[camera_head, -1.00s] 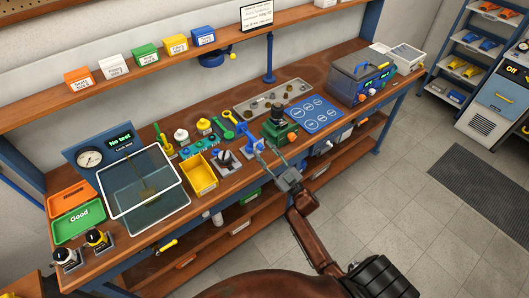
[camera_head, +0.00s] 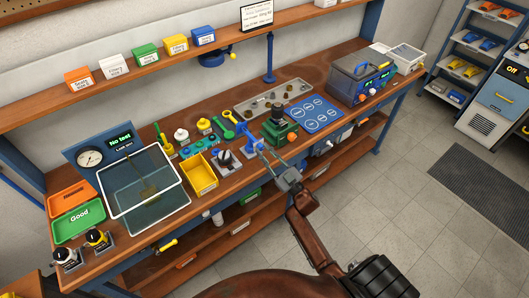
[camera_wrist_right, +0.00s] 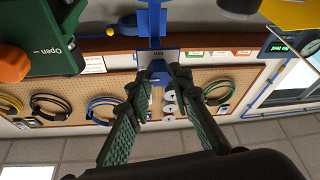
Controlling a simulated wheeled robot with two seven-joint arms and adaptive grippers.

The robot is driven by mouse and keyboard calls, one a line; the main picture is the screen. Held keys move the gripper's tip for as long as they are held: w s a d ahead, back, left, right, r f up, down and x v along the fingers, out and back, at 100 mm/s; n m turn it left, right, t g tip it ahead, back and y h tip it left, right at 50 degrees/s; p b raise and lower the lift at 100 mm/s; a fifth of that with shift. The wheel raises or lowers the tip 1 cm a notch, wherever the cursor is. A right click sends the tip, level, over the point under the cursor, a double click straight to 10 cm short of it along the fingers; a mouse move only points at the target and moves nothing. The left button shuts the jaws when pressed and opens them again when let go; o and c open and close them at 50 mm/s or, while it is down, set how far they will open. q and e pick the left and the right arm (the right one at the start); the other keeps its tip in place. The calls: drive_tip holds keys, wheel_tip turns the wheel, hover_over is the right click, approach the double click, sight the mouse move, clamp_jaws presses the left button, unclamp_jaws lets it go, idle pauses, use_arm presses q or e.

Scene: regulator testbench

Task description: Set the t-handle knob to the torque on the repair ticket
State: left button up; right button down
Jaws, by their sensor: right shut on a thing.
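A blue T-handle part (camera_head: 249,146) stands at the bench's front edge, left of a green regulator body (camera_head: 279,131) with a dark top and an orange knob (camera_head: 292,136). My right gripper (camera_head: 262,151) reaches it from the front. In the right wrist view, the gripper's fingertips (camera_wrist_right: 160,78) close on the blue part (camera_wrist_right: 157,52), which carries a small label; the fingers hide part of it. The green body (camera_wrist_right: 50,35) with "Open" lettering is at upper left there. The framed ticket (camera_head: 257,14) stands on the shelf; its writing is too small to read. My left gripper is out of view.
A yellow bin (camera_head: 199,176) and a dark-topped fixture (camera_head: 224,158) stand close left of the gripper. A blue mat with circles (camera_head: 314,113) lies to the right. A gauge panel reading "No test" (camera_head: 105,147) is farther left. The floor in front is clear.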

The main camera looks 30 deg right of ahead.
drive_tip(key=shift+n, duration=0.4)
drive_tip(key=n+g+y, duration=0.1)
drive_tip(key=n, duration=0.2)
drive_tip(key=n+g+y, duration=0.1)
drive_tip(key=n+y, duration=0.1)
drive_tip(key=n, duration=0.1)
drive_tip(key=shift+d+r, duration=0.1)
drive_tip(key=shift+d, duration=0.1)
drive_tip(key=n+g, duration=0.1)
drive_tip(key=n, duration=0.2)
drive_tip(key=n+g+y+p, duration=0.1)
drive_tip(key=n, duration=0.1)
drive_tip(key=shift+d+r+n, duration=0.1)
drive_tip(key=shift+r+n, duration=0.05)
drive_tip(key=shift+n, duration=0.25)
drive_tip(key=n+g+p, duration=0.1)
drive_tip(key=n, duration=0.1)
drive_tip(key=n+p, duration=0.1)
drive_tip(key=n, duration=0.1)
drive_tip(key=shift+r+n+g, duration=0.15)
drive_tip(key=shift+n+g, duration=0.15)
drive_tip(key=shift+g, duration=0.1)
drive_tip(key=shift+n+g+h+p, duration=0.45)
drive_tip(key=shift+n+p, duration=0.3)
drive_tip(key=shift+n, duration=0.65)
drive_tip(key=c, duration=1.7)
unclamp_jaws()
